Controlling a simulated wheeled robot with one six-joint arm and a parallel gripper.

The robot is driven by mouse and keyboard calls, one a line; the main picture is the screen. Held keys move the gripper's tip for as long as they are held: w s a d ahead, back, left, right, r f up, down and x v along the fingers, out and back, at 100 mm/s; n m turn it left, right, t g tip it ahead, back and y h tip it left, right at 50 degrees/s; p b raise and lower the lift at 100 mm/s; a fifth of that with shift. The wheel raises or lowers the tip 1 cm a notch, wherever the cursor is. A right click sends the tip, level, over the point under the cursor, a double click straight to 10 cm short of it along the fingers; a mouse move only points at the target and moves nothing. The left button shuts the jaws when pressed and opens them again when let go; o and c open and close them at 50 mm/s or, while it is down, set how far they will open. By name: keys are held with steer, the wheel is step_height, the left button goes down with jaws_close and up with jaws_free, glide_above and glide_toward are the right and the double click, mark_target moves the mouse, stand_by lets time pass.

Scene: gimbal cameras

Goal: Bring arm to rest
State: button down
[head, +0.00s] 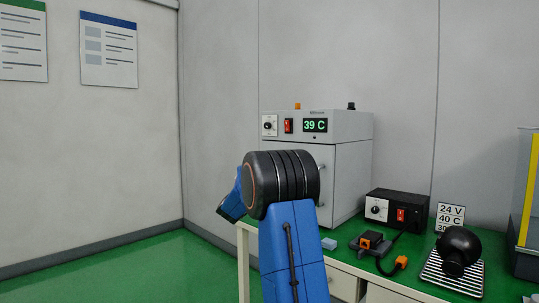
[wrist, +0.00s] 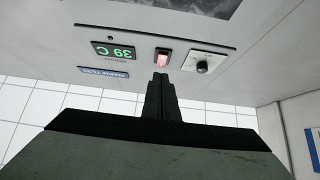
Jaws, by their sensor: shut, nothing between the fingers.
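My blue arm with its black ribbed joint (head: 282,177) stands raised in the middle of the head view, in front of the grey oven-like cabinet (head: 345,170). The arm hides part of the cabinet's front and my gripper in that view. In the wrist view my gripper (wrist: 160,78) is shut and empty. Its tips appear just below the lit red switch (wrist: 162,57) on the cabinet panel, which looks upside down here. I cannot tell whether they touch it. The display (wrist: 113,51) reads 39 C, and a knob (wrist: 202,67) is on the switch's other side.
A yellow-edged bin (head: 527,200) is at right. Green floor (head: 130,270) at left is clear.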

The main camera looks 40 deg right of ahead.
stand_by(0.6)
steer(key=w+a+n+t+y, duration=0.2)
steer(key=a+n+t+y, duration=0.45)
steer(key=a+t, duration=0.2)
steer(key=w+a+n+t+y, duration=0.2)
steer(key=a+n+t+y, duration=0.3)
steer(key=a+t+y, duration=0.3)
steer(key=s+a+f+n+g+y, duration=0.1)
steer(key=s+a+f+n+y, duration=0.1)
steer(key=s+a+f+y, duration=0.45)
steer(key=s+a+f+n+g+y, duration=0.2)
steer(key=a+f, duration=0.2)
steer(key=a, duration=0.6)
steer(key=s+a+f+n+g+y, duration=0.1)
steer(key=s+a+f+g+y, duration=0.1)
steer(key=s+a+f, duration=0.4)
steer(key=s+a+f+n+g+y, duration=0.1)
steer(key=s+a+f+g, duration=0.1)
steer(key=s+f, duration=0.45)
steer(key=s+a+f+g, duration=0.1)
steer(key=s+f+g, duration=0.2)
steer(key=s, duration=0.8)
steer(key=s+a+f+g, duration=0.1)
steer(key=s+f+g, duration=0.2)
steer(key=s+f, duration=0.5)
steer(key=s, duration=0.3)
steer(key=shift+s+a, duration=0.2)
steer(key=shift+s, duration=0.2)
